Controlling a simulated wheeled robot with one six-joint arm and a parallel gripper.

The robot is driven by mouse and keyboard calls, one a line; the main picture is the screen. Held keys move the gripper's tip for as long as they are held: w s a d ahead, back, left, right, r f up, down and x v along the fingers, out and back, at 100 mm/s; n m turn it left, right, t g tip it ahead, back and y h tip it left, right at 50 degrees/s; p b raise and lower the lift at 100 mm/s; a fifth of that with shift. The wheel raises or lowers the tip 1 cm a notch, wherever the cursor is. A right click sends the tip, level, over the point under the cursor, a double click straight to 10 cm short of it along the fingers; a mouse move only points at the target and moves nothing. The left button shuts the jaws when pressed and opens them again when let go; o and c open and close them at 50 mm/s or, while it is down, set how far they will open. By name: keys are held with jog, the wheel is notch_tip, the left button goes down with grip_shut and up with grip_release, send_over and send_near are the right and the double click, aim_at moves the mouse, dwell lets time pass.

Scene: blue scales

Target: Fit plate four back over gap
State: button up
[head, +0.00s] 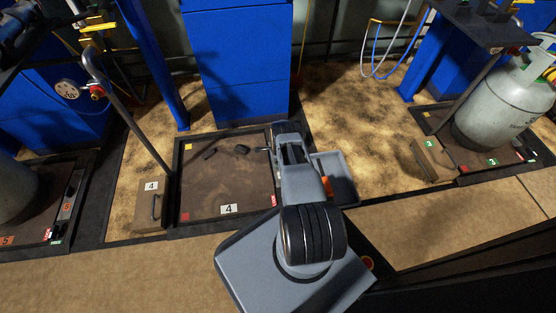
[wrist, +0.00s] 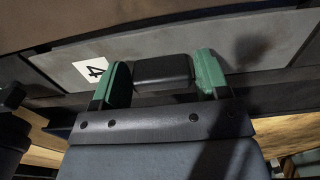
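Plate four is a long grey strip (wrist: 245,52) with a white "4" label in the wrist view. A black block-shaped handle (wrist: 163,70) stands on it. A dark frame edge lies along the strip's near side. In the head view my arm hides the gripper, the strip and the right side of scale four's brown platform (head: 208,185). I cannot tell whether the strip lies over the gap.
Dark bits (head: 241,149) lie on the platform. A brown box (head: 148,217) labelled 4 stands left of it, beside a leaning post (head: 132,122). A blue cabinet (head: 238,60) rises behind. A grey tray (head: 343,172) is right of my arm. A gas cylinder (head: 503,105) stands at right.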

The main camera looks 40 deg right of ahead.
jog(key=shift+o, duration=1.2)
jog(key=shift+r, duration=0.1)
